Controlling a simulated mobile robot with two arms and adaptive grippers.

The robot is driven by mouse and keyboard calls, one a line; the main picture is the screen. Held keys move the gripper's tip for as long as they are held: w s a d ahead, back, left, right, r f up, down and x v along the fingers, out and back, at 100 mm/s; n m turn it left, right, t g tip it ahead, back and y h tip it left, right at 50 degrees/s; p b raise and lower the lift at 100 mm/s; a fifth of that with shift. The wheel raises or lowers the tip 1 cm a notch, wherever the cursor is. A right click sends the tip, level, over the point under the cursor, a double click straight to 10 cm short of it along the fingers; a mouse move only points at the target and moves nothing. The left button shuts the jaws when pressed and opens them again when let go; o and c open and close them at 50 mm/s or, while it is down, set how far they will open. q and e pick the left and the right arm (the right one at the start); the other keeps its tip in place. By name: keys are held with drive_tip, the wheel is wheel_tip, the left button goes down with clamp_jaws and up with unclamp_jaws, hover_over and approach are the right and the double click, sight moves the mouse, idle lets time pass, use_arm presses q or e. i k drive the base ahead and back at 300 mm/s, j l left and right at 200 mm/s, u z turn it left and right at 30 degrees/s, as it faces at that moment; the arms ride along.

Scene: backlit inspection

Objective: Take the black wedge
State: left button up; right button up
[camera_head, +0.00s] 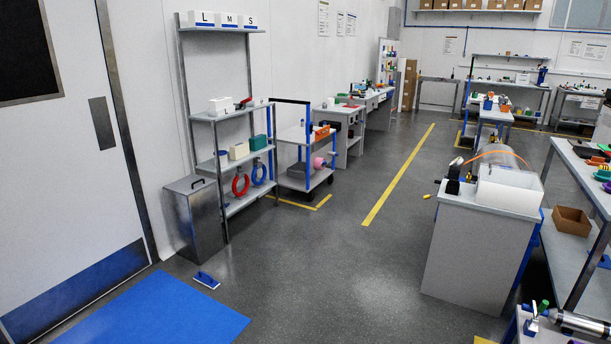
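I cannot make out a black wedge for certain. A small black object (453,179) stands at the left edge of the white bench (478,242) on the right; its shape is too small to tell. Another dark object (587,152) lies on the upper level of the shelving at the right edge, also unclear in shape. Neither of my grippers is in view.
A blue mat (165,312) lies at the front left, with a blue-and-white tool (206,280) on the floor beyond it. A metal bin (196,222), shelf rack (233,170) and trolley (305,178) line the left wall. The grey middle floor (340,255) is clear.

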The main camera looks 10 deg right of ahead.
sight(453, 186)
drive_tip(key=i+l+z, duration=0.1)
drive_tip(key=i+z, duration=0.4)
drive_tip(key=i+j+z, duration=0.15)
drive_tip(key=i+z, duration=0.35)
drive_tip(key=i, duration=0.2)
